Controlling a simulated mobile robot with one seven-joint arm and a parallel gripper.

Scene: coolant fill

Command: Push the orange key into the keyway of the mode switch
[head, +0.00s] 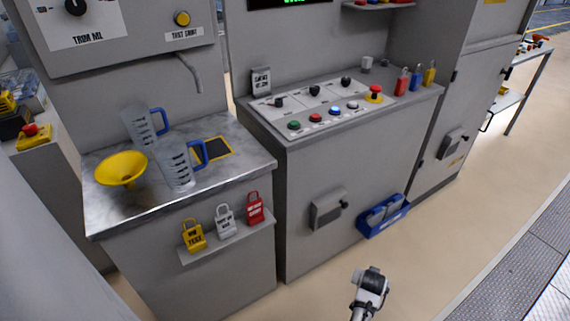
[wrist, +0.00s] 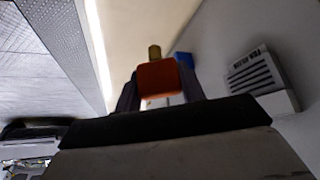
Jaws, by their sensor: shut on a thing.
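The orange key (wrist: 157,76) is in my gripper (wrist: 159,88), between the two dark fingers in the wrist view. Its brass-coloured tip (wrist: 154,52) points away from the gripper. In the head view my wrist (head: 370,285) shows at the bottom centre, low over the floor in front of the cabinets and well apart from the panel; the key cannot be made out there. The control panel (head: 330,118) carries several black knobs, such as the middle one (head: 314,90), and coloured buttons. I cannot tell which knob is the mode switch, and no keyway can be made out.
Grey boxes sit on the cabinet fronts (head: 328,208). A blue bin (head: 383,217) hangs low on the middle cabinet. A red emergency button (head: 375,92) and coloured padlocks stand at the panel's right. The left counter holds jugs and a yellow funnel (head: 121,169). Floor at right is clear.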

